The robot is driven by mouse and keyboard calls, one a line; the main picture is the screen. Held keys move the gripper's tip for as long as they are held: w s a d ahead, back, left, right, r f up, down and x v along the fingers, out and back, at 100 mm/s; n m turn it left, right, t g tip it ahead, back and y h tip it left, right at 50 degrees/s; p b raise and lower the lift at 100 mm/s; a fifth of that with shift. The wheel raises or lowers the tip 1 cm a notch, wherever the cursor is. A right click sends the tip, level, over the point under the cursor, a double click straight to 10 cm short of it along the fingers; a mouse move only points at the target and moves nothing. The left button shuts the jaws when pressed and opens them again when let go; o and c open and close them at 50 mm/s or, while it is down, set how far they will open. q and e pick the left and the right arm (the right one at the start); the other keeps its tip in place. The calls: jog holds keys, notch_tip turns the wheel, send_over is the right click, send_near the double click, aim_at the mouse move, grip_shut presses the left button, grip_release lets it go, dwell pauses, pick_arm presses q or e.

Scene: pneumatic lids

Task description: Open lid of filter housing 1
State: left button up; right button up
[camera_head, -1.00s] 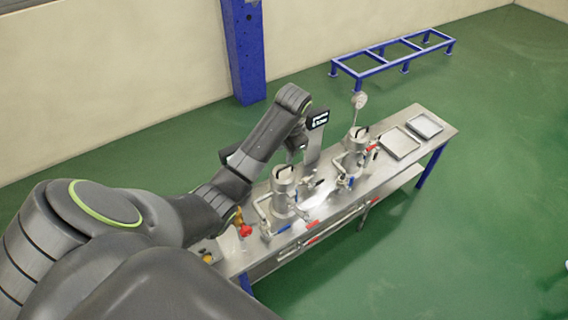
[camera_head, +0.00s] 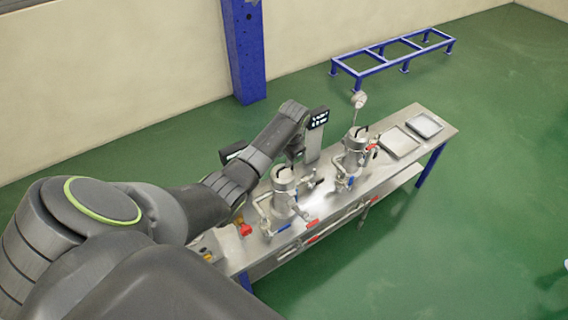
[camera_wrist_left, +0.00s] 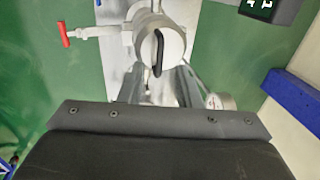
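Two metal filter housings stand on the steel bench: a nearer one (camera_head: 284,190) and a farther one (camera_head: 355,150), each with a black handle on its lid. I cannot read which is number 1. My left arm reaches over the bench from the left. My left gripper (camera_head: 293,158) is small and partly hidden beside and behind the nearer housing; its fingers are not clear. My right gripper is out of view.
The bench (camera_head: 215,240) carries pipes, red-handled valves and two trays, the left one (camera_head: 398,141) and the right one (camera_head: 425,125). A display post (camera_head: 314,145) stands close behind my left wrist. A blue frame (camera_head: 385,67) and a blue column (camera_head: 245,50) stand beyond.

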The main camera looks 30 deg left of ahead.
pick_arm(q)
send_over(284, 175)
jog(key=shift+f, duration=2.2)
jog(key=shift+c, duration=0.3)
grip_shut()
